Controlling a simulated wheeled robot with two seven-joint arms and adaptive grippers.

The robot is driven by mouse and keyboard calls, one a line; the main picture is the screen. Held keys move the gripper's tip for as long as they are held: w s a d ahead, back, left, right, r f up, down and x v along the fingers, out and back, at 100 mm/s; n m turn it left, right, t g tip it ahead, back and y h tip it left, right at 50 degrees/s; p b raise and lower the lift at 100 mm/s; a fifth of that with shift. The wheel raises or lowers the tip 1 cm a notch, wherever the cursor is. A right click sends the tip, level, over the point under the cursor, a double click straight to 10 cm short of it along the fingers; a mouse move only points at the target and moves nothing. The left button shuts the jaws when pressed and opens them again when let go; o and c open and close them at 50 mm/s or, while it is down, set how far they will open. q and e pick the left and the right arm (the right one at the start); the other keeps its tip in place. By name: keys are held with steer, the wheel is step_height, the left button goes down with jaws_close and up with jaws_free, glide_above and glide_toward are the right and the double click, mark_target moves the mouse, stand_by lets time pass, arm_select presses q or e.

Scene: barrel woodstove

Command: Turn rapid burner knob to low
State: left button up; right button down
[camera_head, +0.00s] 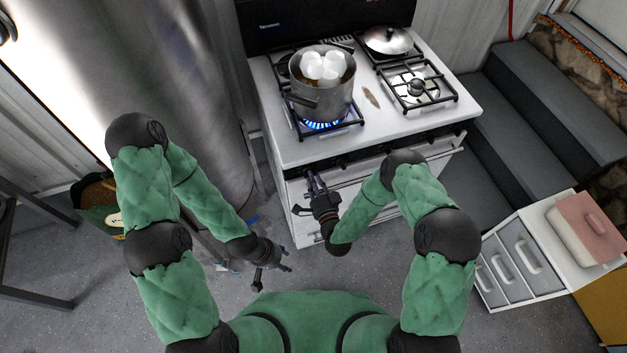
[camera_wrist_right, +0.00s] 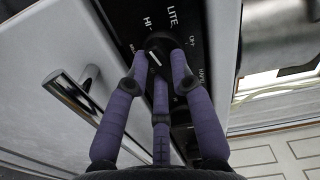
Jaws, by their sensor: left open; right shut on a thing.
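The white stove (camera_head: 380,150) has a row of dark knobs along its front edge. A lit front-left burner shows a blue flame (camera_head: 322,125) under a pot. My right gripper (camera_head: 314,184) is at the left part of the knob panel, and in the right wrist view its purple fingers (camera_wrist_right: 150,68) are shut around a black knob (camera_wrist_right: 155,56). A white mark shows on the knob face; the panel reads HI and LITE near it. The fingers hide part of the knob and lettering. My left gripper (camera_head: 281,262) is open and empty, low over the floor.
The pot (camera_head: 322,95) holds white round things. A lidded pan (camera_head: 388,41) stands on the back-right burner. An oven handle (camera_wrist_right: 70,92) is near my right fingers. Grey steps (camera_head: 545,110) and a white drawer unit (camera_head: 520,265) stand at the right.

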steer(key=n+b, duration=0.2)
steer(key=n, duration=0.4)
steer(key=shift+d+b, duration=0.1)
steer(key=shift+b, duration=0.25)
steer(key=n+b, duration=0.3)
steer(key=n, duration=0.3)
steer(key=shift+r, duration=0.1)
steer(key=n+b, duration=0.3)
steer(key=n, duration=0.3)
steer(key=shift+r+n, duration=0.15)
steer(key=shift+n, duration=0.25)
steer(key=n+b, duration=0.1)
steer(key=n, duration=0.2)
steer(key=n+b, duration=0.1)
steer(key=n, duration=0.1)
steer(key=shift+s+a+r+n+b, duration=0.1)
steer(key=shift+a+n+b, duration=0.1)
steer(key=shift+n+b, duration=0.2)
steer(key=c, duration=1.1)
jaws_free()
steer(key=shift+o, duration=0.2)
steer(key=shift+r, duration=0.1)
